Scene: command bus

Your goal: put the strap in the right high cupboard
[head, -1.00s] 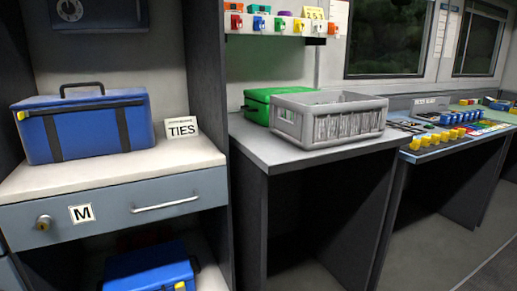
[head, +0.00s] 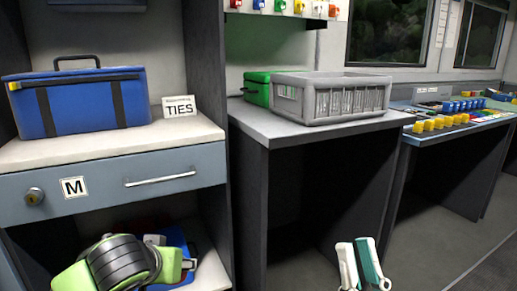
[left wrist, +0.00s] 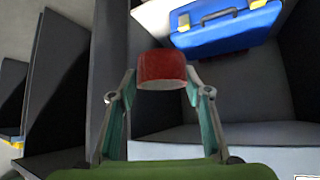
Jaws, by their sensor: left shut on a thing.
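The strap (left wrist: 162,68) is a red roll in the left wrist view. My left gripper (left wrist: 160,88) is shut on it, with one finger on each side. In the head view my green and black left arm covers the left gripper, low at the left in front of the lower shelf. My right gripper (head: 358,245) shows at the bottom of the head view, in front of the open space under the grey desk. Its two fingers are close together; I cannot tell whether they touch. I cannot make out the right high cupboard in either view.
A blue bag (head: 78,103) and a TIES card (head: 180,108) stand on the counter above the M drawer (head: 110,185). A blue case (left wrist: 225,28) lies near the strap. A grey crate (head: 335,97) and green case (head: 257,88) stand on the desk (head: 290,128). Floor is clear at right.

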